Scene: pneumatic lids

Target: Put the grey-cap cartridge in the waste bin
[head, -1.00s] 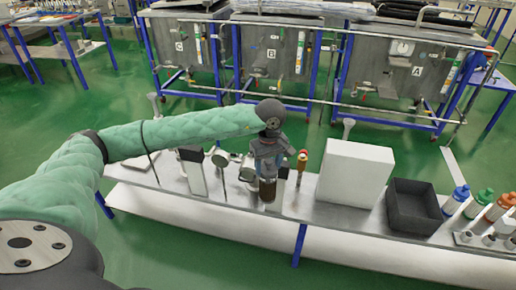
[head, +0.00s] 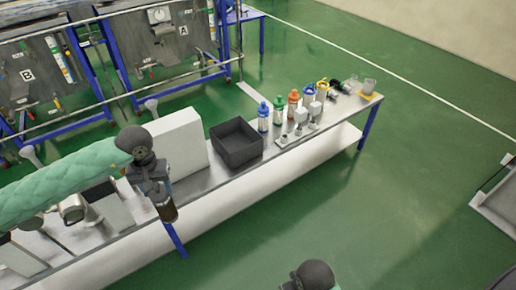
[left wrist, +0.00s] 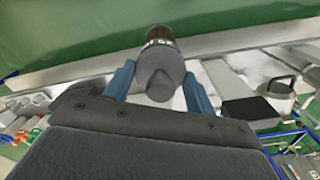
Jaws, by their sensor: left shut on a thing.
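My left gripper (head: 162,198) is shut on the grey-cap cartridge (head: 168,212), a dark brown cylinder hanging below the fingers. In the head view it appears over the bench's front edge, in front of the white box. In the left wrist view the cartridge's grey cap (left wrist: 160,78) sits between the two blue fingers (left wrist: 158,88), with the brown body and a pale label band beyond it. A black open-topped bin (head: 238,150) stands on the bench to the right of the white box, apart from the gripper. My right gripper is not in view.
The white box (head: 178,143) stands between the gripper and the black bin. Blue, green and orange-capped bottles (head: 278,113) and small fittings (head: 300,125) stand right of the bin. The bench (head: 215,182) is bare along its front. Machines with blue frames stand behind.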

